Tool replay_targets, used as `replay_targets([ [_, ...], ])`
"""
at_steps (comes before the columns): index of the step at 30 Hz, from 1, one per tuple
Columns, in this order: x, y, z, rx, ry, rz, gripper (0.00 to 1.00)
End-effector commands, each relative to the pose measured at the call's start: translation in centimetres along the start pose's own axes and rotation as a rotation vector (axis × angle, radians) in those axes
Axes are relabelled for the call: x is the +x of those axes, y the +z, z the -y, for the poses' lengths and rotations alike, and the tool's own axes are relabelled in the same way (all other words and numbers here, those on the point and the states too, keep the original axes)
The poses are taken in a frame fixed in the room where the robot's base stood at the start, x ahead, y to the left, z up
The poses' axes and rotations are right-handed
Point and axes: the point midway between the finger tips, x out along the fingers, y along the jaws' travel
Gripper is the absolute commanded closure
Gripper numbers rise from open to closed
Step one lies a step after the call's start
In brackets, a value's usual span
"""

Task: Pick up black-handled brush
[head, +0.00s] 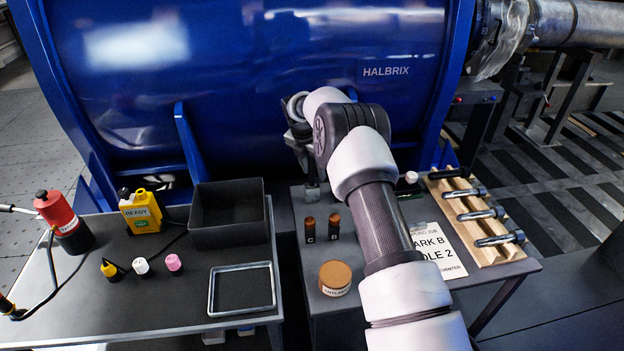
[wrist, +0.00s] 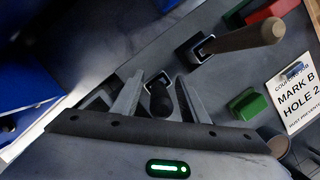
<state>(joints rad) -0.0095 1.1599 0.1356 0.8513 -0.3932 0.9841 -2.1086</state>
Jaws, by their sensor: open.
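In the wrist view, a dark, rounded handle, apparently the black-handled brush (wrist: 160,100), stands between the two fingers of my gripper (wrist: 160,82). The fingers are apart, one on each side of it, and gaps show beside it. Its lower end sits by a light-rimmed dark base; the bristles are hidden. In the head view my gripper (head: 300,138) is over the back left of the right table, partly covered by my wrist. The brush cannot be made out clearly there.
A wooden-handled tool (wrist: 240,40) stands close by, with green (wrist: 247,104) and red (wrist: 270,10) blocks near it. The blue HALBRIX housing (head: 260,70) rises behind. A bolt rack (head: 470,222) is at right, a black bin (head: 228,232) at left.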

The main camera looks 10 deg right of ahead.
Motion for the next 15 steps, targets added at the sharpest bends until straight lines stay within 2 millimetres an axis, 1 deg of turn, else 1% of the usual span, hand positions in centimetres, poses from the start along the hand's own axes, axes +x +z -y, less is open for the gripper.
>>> replay_targets([
  [1, 0.91, -0.05, 0.01, 0.000, 0.000, -0.001, 0.60],
  [3, 1.22, 0.01, -0.02, 0.000, 0.001, 0.000, 0.60],
  [9, 1.16, 0.04, -0.03, 0.000, 0.001, 0.001, 0.60],
  [14, 1.16, 0.02, -0.03, 0.000, 0.001, 0.000, 0.87],
  [15, 1.16, 0.02, -0.03, 0.000, 0.001, 0.000, 0.93],
])
